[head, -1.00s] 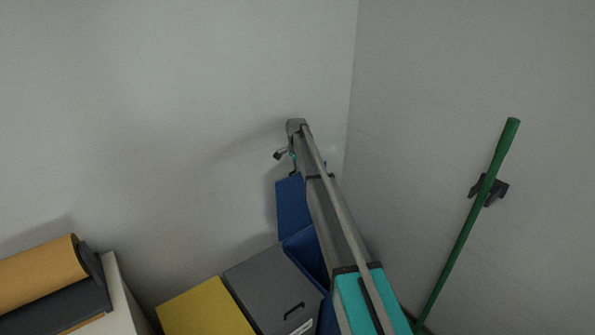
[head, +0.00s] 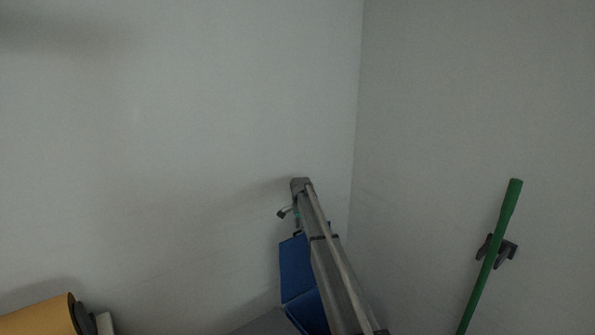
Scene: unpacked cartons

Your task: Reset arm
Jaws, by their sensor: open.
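My gripper and arm are not in this head view. The view looks at the upper walls of a room corner, with no part of my arm to be made out.
A long grey metal frame (head: 336,275), perhaps a folded stepladder, leans toward the corner. A blue open bin (head: 296,268) is beside it. A green pole (head: 493,257) hangs in a wall clip at right. An orange roll (head: 45,318) shows at lower left. The upper walls are bare.

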